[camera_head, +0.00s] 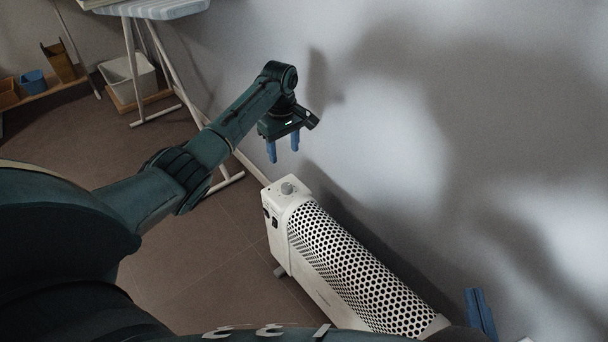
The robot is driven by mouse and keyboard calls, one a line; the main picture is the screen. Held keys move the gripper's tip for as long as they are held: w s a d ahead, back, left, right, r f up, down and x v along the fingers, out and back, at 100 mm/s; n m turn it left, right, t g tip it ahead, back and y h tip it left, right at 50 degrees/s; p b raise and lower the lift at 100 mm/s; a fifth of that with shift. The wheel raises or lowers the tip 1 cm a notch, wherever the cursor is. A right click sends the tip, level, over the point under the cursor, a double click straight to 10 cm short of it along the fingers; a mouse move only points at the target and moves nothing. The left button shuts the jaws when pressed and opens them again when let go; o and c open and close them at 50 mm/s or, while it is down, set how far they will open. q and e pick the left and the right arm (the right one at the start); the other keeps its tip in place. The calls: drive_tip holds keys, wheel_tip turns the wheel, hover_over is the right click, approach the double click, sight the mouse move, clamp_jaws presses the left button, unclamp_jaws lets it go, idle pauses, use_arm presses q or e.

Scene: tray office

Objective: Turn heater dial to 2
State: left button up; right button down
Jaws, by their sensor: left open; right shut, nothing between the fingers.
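The heater (340,262) is a long white unit with a perforated grille, standing on the floor near the wall.
A white-legged ironing board (165,9) stands at the upper left. Behind its legs is a white bin (128,78). A blue cup (33,83) and wooden boxes (60,62) sit on a low shelf at the far left. The wall is close behind the heater. Brown floor is clear left of it.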

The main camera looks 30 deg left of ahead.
sight(286, 186)
use_arm(q)
wheel_tip(286, 186, down, 12)
drive_tip(key=b, duration=0.6)
drive_tip(key=shift+f+b, duration=0.35)
drive_tip(key=shift+f, duration=0.25)
use_arm(e)
drive_tip(key=shift+w+a+m+t+y, duration=0.15)
drive_tip(key=shift+a+m+t+y, duration=0.15)
drive_tip(key=shift+a+m+y, duration=0.35)
use_arm(q)
drive_tip(key=c, duration=1)
drive_tip(key=shift+r+p, duration=0.1)
drive_tip(key=shift+p, duration=0.2)
use_arm(e)
drive_tip(key=shift+r+n, duration=0.2)
drive_tip(key=shift+n, duration=0.05)
